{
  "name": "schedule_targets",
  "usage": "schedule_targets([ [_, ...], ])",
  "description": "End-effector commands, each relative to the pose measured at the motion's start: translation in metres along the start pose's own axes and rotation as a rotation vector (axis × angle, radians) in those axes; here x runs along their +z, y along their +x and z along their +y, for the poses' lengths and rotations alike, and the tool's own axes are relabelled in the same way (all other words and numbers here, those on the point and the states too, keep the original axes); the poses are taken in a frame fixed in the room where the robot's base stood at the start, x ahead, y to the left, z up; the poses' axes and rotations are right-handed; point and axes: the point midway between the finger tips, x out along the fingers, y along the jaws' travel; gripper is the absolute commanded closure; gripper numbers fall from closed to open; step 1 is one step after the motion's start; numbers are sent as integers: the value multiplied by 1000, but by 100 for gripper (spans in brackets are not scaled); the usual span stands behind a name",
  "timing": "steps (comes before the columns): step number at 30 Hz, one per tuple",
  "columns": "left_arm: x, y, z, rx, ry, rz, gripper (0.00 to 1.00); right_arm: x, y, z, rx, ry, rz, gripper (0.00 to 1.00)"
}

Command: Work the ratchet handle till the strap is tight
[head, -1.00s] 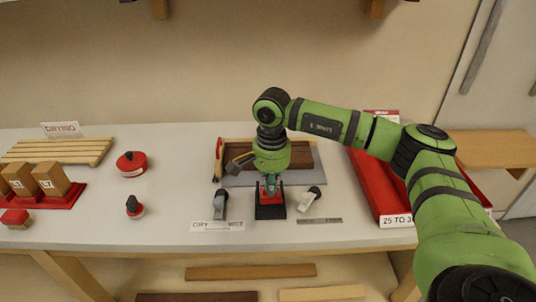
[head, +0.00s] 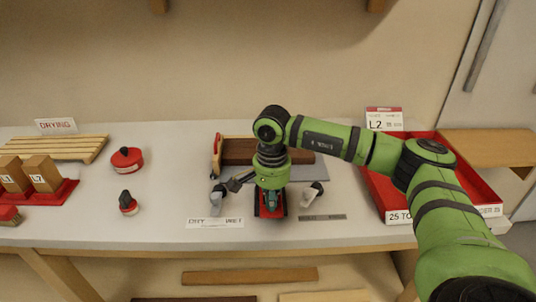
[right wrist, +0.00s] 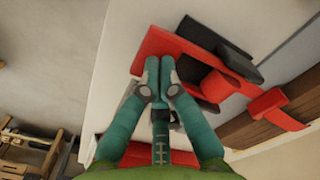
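A red and black device (head: 271,210) sits at the bench's front middle; I take it for the ratchet, but my gripper covers most of it. In the right wrist view, its red body with dark parts (right wrist: 212,84) lies just beyond my fingertips. My right gripper (head: 270,200) points down over it. Its teal fingers (right wrist: 167,66) are brought together at the tips, with nothing clearly seen between them. Whether they touch the red part is unclear. My left gripper is not in view.
Behind lies a brown wood block (head: 238,150) with a red piece at its left end. Small dark-knobbed tools flank my gripper (head: 310,195). A red tray (head: 470,175) stands right. A round red object (head: 127,160) and a slatted rack (head: 60,148) are left.

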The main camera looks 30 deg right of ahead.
Motion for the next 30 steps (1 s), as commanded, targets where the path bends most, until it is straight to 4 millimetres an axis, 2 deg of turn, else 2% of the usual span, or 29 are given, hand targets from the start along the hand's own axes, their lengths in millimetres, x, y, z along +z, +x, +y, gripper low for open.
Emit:
schedule_targets([
  [3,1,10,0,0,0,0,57,1,12,1,1,1,0,100],
  [8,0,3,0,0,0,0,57,0,3,0,0,1,1,100],
  [24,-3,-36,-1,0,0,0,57,-7,-60,-4,-1,1,1,100],
  [30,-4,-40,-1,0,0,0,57,-8,-69,-5,0,-1,0,100],
])
